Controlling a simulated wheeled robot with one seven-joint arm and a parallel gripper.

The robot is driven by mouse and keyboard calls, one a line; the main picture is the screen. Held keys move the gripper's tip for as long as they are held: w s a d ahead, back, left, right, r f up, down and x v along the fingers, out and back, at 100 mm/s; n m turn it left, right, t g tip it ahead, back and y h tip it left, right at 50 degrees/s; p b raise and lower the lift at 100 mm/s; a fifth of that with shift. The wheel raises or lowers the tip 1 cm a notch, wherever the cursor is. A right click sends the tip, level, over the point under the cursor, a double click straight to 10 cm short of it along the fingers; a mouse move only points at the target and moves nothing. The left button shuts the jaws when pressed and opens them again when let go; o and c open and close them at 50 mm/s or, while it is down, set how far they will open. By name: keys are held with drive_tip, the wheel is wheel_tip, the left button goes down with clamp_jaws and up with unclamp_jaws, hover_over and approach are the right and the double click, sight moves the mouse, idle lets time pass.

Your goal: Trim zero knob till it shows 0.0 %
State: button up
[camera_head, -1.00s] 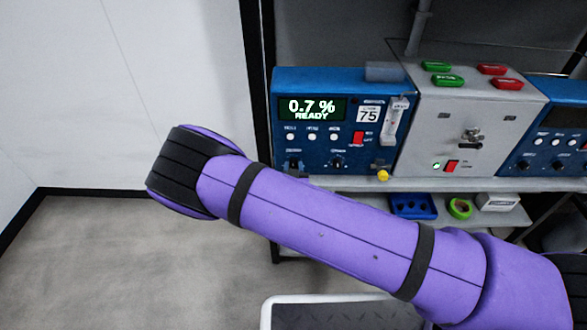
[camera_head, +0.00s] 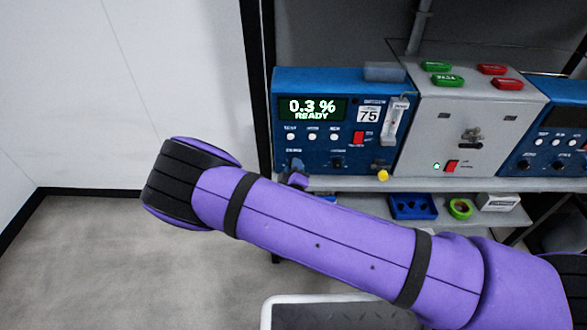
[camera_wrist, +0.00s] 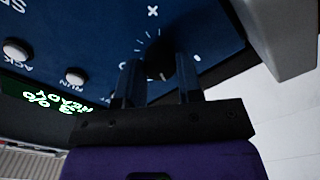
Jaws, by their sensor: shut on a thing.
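The blue analyser (camera_head: 285,85) stands on the shelf, and its green display (camera_head: 313,108) reads 0.3 % READY. In the wrist view the display (camera_wrist: 45,98) appears tilted and partly cut off. The dark zero knob (camera_wrist: 160,58) sits on the blue panel with white scale ticks around it. My gripper (camera_wrist: 160,82) is shut on this knob, one finger on each side. In the head view my gripper (camera_head: 296,172) is at the panel's lower left, mostly hiding the knob there. The knob's pointer is too dark to read.
A second dark knob (camera_head: 337,162), a red switch (camera_head: 358,138) and a yellow knob (camera_head: 383,175) lie to the right. A blue tray (camera_head: 412,207) and green tape roll (camera_head: 460,208) are below.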

drive_tip(key=n, duration=0.4)
drive_tip(key=shift+n, duration=2.1)
drive_tip(key=o, duration=0.9)
drive_tip(key=s, duration=1.1)
drive_tip(key=shift+a, duration=0.25)
drive_tip(key=shift+w, duration=0.1)
